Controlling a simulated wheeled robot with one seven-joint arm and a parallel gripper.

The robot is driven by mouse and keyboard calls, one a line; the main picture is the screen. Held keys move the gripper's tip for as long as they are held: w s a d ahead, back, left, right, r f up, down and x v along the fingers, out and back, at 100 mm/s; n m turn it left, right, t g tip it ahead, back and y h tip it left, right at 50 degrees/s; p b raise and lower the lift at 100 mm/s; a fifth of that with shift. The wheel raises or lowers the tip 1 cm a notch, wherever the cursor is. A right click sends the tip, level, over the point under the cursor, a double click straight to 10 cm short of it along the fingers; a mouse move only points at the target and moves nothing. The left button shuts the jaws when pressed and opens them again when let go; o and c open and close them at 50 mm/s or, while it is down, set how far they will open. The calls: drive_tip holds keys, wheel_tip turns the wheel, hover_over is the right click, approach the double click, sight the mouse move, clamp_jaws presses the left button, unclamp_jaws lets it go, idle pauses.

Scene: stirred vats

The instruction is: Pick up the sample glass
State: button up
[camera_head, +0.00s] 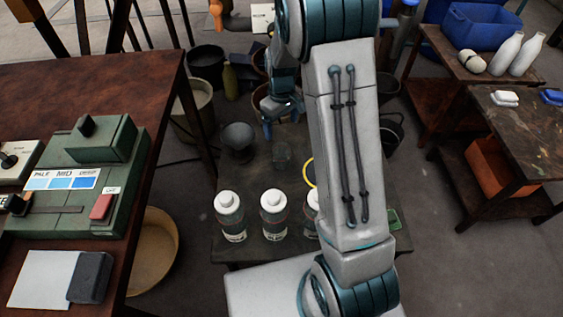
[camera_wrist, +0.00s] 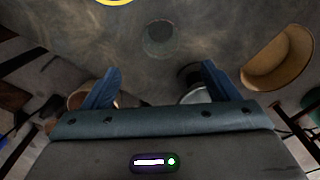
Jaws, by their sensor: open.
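The sample glass (camera_head: 282,155), small, dark and see-through, stands on the low dark table (camera_head: 232,185) behind the row of bottles. In the wrist view the glass (camera_wrist: 160,38) is seen from above, ahead of the fingers and roughly centred between them. My gripper (camera_wrist: 161,72) is open, with two blue fingers spread and nothing between them. In the head view my gripper (camera_head: 279,113) is near the far edge of the low table, beyond the glass and apart from it.
White-capped bottles (camera_head: 229,214) stand along the table's near edge. A grey bowl-like vessel (camera_head: 238,137) is left of the glass. A yellow ring (camera_head: 308,174) is partly hidden by my arm. Buckets (camera_head: 206,64) crowd the floor behind. A control desk (camera_head: 150,85) stands at left.

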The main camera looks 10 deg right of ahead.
sight(282, 149)
wheel_tip(282, 149, down, 9)
drive_tip(key=shift+b, duration=1.05)
drive_tip(key=shift+s+f+b, duration=0.1)
drive_tip(key=shift+f+b, duration=0.85)
drive_tip(key=shift+f, duration=1.8)
drive_tip(key=shift+r, duration=0.1)
drive_tip(key=c, duration=1.2)
drive_tip(key=shift+c, duration=0.3)
drive_tip(key=shift+r, duration=0.1)
